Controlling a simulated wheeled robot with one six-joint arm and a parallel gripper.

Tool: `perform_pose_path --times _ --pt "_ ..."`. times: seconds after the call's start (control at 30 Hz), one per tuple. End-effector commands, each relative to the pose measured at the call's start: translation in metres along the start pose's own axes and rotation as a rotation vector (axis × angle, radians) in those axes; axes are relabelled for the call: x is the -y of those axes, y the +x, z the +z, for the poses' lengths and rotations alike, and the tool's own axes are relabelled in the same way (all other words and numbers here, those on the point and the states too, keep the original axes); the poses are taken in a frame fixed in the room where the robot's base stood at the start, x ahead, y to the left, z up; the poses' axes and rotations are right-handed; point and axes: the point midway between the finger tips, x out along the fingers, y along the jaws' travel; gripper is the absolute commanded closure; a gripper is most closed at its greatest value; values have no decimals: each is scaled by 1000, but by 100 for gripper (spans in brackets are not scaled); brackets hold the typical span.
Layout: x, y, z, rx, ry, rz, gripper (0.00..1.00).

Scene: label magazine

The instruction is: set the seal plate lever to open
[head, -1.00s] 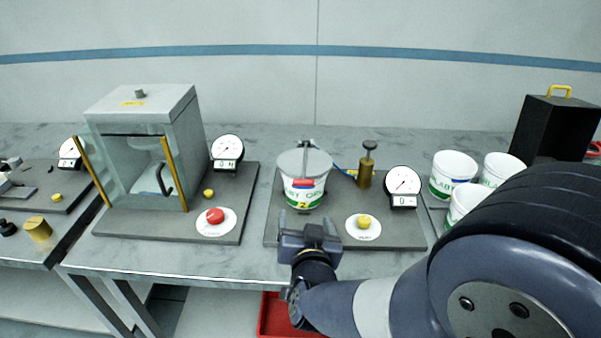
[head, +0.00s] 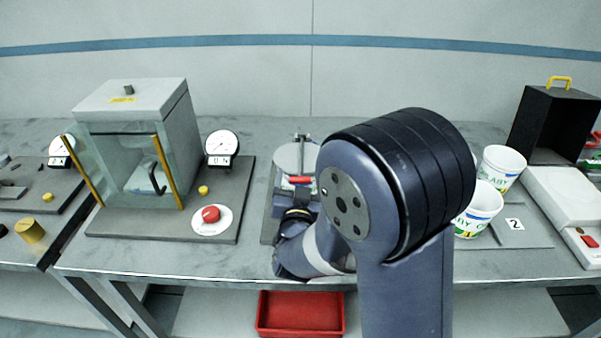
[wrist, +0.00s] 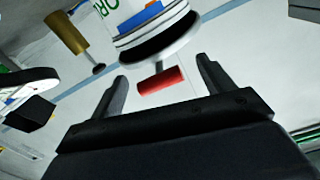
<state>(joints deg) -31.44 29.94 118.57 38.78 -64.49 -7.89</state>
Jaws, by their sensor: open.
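The seal plate lever (head: 299,180) has a red handle at the front of the round grey seal plate (head: 293,157). In the wrist view the red handle (wrist: 161,80) lies between my open fingers, and I cannot tell if either touches it. A white tub (wrist: 122,18) with green lettering and a blue patch shows beside the round plate (wrist: 155,40) in the wrist view. My gripper (wrist: 162,76) is open and empty. In the head view my gripper (head: 296,197) is just in front of the lever, partly hidden by my arm.
A glass-fronted chamber (head: 145,150) with a red button (head: 211,214) stands to the left. White tubs (head: 482,203) stand to the right.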

Motion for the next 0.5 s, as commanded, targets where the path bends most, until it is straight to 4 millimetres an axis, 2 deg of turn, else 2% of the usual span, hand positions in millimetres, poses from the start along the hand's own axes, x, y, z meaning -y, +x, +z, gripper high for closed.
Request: perform_pose_path --times 0.2,0.5 --pt "0 17 0 1 0 0 24" --pt "0 18 0 0 0 -1 25"
